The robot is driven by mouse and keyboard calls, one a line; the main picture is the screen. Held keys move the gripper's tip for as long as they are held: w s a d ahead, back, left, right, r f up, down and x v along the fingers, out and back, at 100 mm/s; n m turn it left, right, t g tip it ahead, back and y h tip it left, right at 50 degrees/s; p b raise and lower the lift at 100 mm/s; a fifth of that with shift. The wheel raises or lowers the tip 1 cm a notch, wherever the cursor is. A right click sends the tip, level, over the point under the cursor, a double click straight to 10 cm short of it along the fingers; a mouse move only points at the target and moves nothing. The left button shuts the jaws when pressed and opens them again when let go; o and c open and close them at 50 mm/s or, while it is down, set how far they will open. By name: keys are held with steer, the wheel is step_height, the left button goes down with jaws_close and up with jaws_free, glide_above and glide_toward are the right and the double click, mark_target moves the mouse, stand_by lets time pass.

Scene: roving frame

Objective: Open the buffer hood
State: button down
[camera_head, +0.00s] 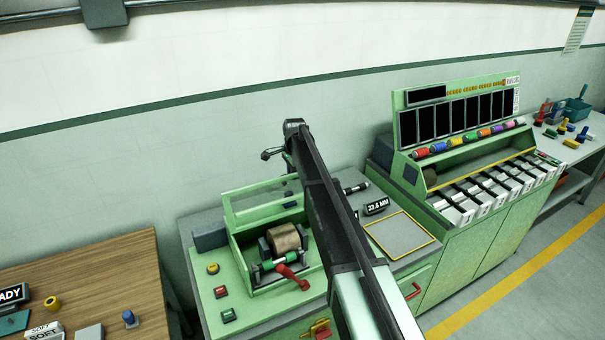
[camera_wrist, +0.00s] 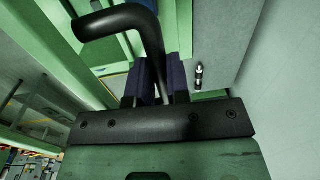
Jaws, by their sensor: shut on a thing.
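The buffer is a green machine on the bench, with its brown wheel (camera_head: 285,238) plainly visible. A green frame (camera_head: 232,208), which looks like the hood, stands raised behind and above the wheel, but its exact angle is hard to tell. In the wrist view a bent black handle (camera_wrist: 118,20) crosses the top. Its shaft runs down between the dark fingers of my gripper (camera_wrist: 160,80), which is shut on it. In the head view my arm covers the right part of the hood, and the fingertips are hidden.
A red lever (camera_head: 289,275) sits at the buffer's front, with buttons (camera_head: 221,291) to its left. A yellow-edged tray (camera_head: 400,235) and a size display (camera_head: 377,206) lie to the right. A green cabinet (camera_head: 470,240) stands farther right, a wooden table (camera_head: 110,275) at left. The wall is close behind.

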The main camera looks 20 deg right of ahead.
steer(key=shift+w+a+r, duration=0.1)
steer(key=shift+w, duration=0.35)
steer(key=c, duration=1.5)
jaws_free()
steer(key=shift+c, duration=0.2)
steer(key=o, duration=0.4)
steer(key=shift+w+f, duration=0.2)
steer(key=shift+o, duration=0.2)
steer(key=shift+s, duration=0.1)
steer(key=r+p, duration=0.7)
steer(key=shift+s+r+p, duration=0.25)
steer(key=shift+r+p, duration=0.15)
steer(key=shift+f, duration=0.2)
